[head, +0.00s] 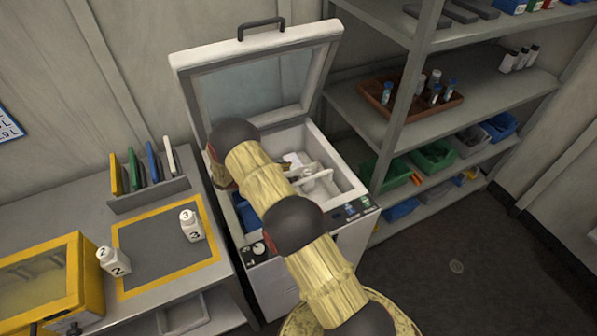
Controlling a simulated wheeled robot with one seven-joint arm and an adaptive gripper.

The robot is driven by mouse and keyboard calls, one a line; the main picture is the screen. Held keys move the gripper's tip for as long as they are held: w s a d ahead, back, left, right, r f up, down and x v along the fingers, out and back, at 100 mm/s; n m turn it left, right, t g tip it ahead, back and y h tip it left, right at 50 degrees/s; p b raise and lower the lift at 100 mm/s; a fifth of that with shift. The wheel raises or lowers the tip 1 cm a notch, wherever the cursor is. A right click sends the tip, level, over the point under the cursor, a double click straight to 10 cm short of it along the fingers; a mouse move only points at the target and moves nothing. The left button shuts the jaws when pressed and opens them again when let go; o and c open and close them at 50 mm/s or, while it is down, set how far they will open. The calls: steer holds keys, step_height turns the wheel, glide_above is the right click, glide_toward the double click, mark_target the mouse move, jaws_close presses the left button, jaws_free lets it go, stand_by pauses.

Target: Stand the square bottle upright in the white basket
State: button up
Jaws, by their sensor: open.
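Two white bottles with black numbers stand upright on the bench: the bottle marked 3 (191,226) on a yellow-bordered grey mat (165,262), and the bottle marked 2 (114,262) by the mat's left edge. Both look boxy, and I cannot tell which is the square bottle. The open white chest (341,164) holds white pieces (317,179) and a blue container (246,214). I cannot make out whether one white piece is the basket. My arm crosses over the chest and hides much of its inside.
The chest's raised glass lid (260,90) stands behind the opening. A yellow-framed case (45,285) is at the left, and a rack of coloured plates (148,190) is behind the mat. Shelves (480,95) with a brown tray (410,100) and bins stand right. Floor is clear at lower right.

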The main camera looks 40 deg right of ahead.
steer(key=v, duration=0.3)
steer(key=shift+a, duration=0.15)
steer(key=shift+r, duration=0.15)
stand_by(0.3)
